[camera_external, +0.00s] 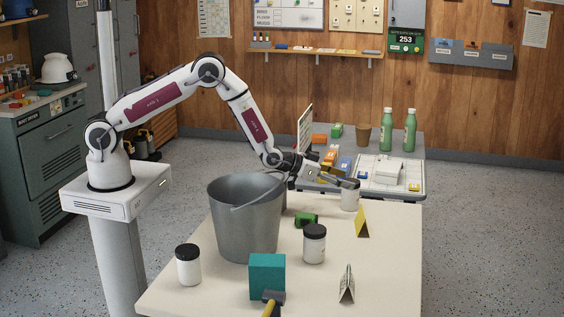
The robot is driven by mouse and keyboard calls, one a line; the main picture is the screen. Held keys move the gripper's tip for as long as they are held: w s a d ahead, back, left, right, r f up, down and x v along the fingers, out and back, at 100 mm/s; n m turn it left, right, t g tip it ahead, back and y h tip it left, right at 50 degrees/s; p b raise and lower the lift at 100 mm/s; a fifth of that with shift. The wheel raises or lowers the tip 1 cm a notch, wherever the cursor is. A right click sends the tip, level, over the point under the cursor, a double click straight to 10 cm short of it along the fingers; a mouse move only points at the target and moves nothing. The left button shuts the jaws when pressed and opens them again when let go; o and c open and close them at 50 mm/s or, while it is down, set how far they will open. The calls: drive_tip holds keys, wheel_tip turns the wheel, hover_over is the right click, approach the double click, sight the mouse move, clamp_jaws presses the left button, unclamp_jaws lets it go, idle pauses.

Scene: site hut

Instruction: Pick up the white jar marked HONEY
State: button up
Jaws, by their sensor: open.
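Three white jars stand on the cream table (215,293). One jar (350,201) is at the back right, one dark-lidded jar (314,247) is near the middle, and another dark-lidded jar (188,267) is at the front left. No HONEY marking can be read on any of them at this size. My gripper (346,183) is open and reaches over the top of the back right jar, hiding part of it. I cannot tell whether the fingers touch that jar.
A grey bucket (243,225) stands left of the middle jar. A green object (306,219), a yellow folded sign (362,222), a teal box (267,275), a hammer (271,300) and a folded paper card (347,285) are also on the table. A cluttered side table (407,146) is behind.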

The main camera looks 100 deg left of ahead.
drive_tip(key=shift+x, duration=1.55)
drive_tip(key=shift+f, duration=0.15)
clamp_jaws()
drive_tip(key=shift+r, duration=0.25)
wheel_tip(320, 180, up, 10)
drive_tip(key=shift+f, duration=0.15)
